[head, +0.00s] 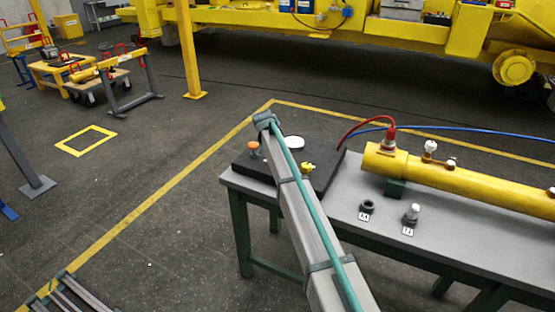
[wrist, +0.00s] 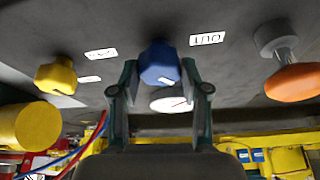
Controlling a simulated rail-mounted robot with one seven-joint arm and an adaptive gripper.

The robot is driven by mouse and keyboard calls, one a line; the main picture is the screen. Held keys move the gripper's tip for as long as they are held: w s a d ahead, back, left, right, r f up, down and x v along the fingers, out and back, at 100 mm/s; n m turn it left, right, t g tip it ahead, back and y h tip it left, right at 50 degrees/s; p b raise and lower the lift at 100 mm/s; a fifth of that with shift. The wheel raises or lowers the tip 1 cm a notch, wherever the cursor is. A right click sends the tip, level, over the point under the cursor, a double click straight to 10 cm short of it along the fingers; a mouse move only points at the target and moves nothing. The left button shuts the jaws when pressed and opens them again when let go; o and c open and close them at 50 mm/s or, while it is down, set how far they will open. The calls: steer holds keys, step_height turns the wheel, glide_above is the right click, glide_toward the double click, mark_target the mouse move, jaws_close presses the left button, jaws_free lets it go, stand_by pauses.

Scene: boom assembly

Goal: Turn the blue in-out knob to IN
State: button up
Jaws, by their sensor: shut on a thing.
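The blue knob (wrist: 158,64) sticks out of the dark control panel (wrist: 235,75) in the wrist view. My gripper (wrist: 160,75) has one finger on each side of the knob and is shut on it. A white label with dark upside-down lettering (wrist: 207,39) sits beside the knob; I cannot read it surely. In the head view my arm crosses the dark panel (head: 242,166) and I cannot make out the blue knob or the gripper's fingers there.
A yellow knob (wrist: 56,76), an orange knob (wrist: 293,82) and a round white gauge (wrist: 170,104) surround the blue knob. A yellow cylinder (head: 455,182) with red and blue hoses lies on the grey table (head: 345,195) to the right.

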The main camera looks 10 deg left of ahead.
steer(key=m, duration=0.2)
steer(key=m+g+h+b, duration=0.1)
steer(key=shift+w+a+f+m, duration=0.1)
steer(key=shift+w+m, duration=0.05)
steer(key=shift+m, duration=0.25)
steer(key=shift+m+g+h+b, duration=0.4)
steer(key=shift+m+g+b, duration=0.3)
steer(key=shift+m, duration=1)
steer(key=o, duration=1.1)
steer(key=shift+o, duration=0.2)
steer(key=v, duration=1.2)
